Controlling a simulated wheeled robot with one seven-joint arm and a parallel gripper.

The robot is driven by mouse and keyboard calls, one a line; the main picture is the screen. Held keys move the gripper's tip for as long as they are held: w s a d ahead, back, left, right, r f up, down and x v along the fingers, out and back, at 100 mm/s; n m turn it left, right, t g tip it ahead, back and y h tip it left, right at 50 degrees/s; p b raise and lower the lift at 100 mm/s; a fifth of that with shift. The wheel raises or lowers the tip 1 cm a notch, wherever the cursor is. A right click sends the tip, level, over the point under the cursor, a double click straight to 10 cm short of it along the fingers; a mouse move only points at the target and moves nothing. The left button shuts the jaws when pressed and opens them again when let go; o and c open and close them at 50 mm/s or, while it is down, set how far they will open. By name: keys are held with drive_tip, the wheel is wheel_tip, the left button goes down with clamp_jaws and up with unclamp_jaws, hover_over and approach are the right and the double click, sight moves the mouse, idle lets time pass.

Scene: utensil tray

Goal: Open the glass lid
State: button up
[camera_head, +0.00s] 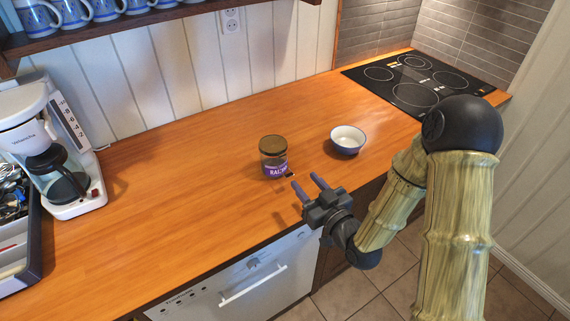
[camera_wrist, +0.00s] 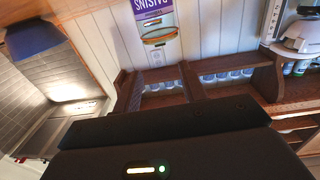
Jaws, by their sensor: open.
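A glass jar (camera_head: 273,160) with a purple raisins label stands upright on the wooden counter, near its front edge. Its brownish round lid (camera_head: 272,144) sits on top, closed. The jar also shows upside down at the top of the wrist view (camera_wrist: 153,12), with its lid (camera_wrist: 160,38) below the label. My gripper (camera_head: 305,182) is open and empty, just right of and in front of the jar, apart from it. Its two fingers point up and left toward the jar's side. In the wrist view the dark gripper body fills the bottom and the fingertips cannot be made out.
A white and blue bowl (camera_head: 348,140) stands right of the jar. A black cooktop (camera_head: 415,82) is at the back right. A coffee maker (camera_head: 50,150) and a utensil tray (camera_head: 32,262) are at the left. The counter between is clear. A mug shelf (camera_head: 110,28) hangs above.

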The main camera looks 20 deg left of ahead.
sight(282, 156)
drive_tip(key=p+x, duration=0.3)
drive_tip(key=x, duration=0.8)
drive_tip(key=shift+w+a, duration=0.2)
drive_tip(key=shift+w, duration=0.1)
drive_tip(key=shift+s, duration=0.1)
drive_tip(key=shift+s, duration=0.1)
drive_tip(key=shift+c, duration=1.3)
clamp_jaws()
